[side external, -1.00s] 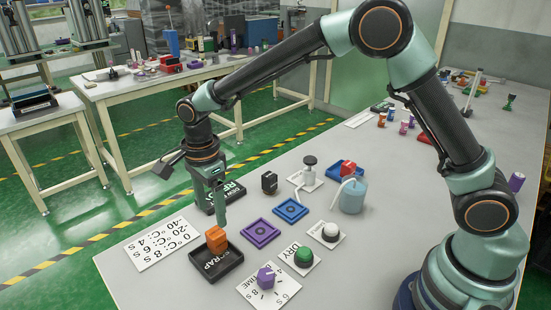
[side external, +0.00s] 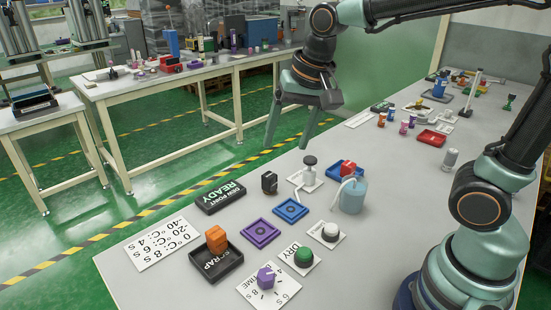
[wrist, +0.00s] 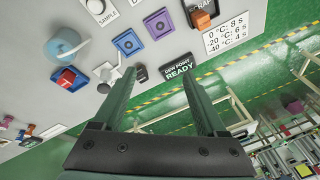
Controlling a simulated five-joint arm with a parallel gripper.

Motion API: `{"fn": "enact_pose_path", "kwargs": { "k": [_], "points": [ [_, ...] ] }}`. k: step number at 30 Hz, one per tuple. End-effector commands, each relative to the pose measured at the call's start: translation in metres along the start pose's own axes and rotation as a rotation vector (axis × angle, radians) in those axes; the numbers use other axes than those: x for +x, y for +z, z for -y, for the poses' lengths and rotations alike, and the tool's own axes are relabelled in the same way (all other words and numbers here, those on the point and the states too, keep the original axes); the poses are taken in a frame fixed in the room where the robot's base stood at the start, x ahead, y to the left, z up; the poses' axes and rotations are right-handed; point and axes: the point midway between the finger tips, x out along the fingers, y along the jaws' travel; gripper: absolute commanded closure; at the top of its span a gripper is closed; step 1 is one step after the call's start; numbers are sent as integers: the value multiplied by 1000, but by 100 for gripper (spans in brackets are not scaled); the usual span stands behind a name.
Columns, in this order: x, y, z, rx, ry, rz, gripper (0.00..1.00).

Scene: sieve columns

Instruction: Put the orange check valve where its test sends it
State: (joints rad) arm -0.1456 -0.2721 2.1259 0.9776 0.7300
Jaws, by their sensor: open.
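The orange check valve (side external: 216,238) stands in the black tray marked SCRAP (side external: 231,263) near the front left of the table; it also shows at the top of the wrist view (wrist: 201,20). My gripper (side external: 287,147) is open and empty, raised above the back edge of the table, well away from the valve. In the wrist view its two fingers (wrist: 160,98) are spread with nothing between them.
A card with temperatures and times (side external: 155,243) lies left of the scrap tray. Purple (side external: 262,233) and blue (side external: 291,210) pads, a purple TIME knob (side external: 266,277), a green DRY button (side external: 303,257), a white SAMPLE button (side external: 330,232) and a blue bottle (side external: 352,197) stand nearby.

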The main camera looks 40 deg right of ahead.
Motion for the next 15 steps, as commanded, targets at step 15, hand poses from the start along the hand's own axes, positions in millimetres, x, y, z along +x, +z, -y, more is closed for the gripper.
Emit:
{"fn": "enact_pose_path", "kwargs": {
  "k": [15],
  "points": [
    [-19,26,-79,-587,-12,-192,26]
  ]
}}
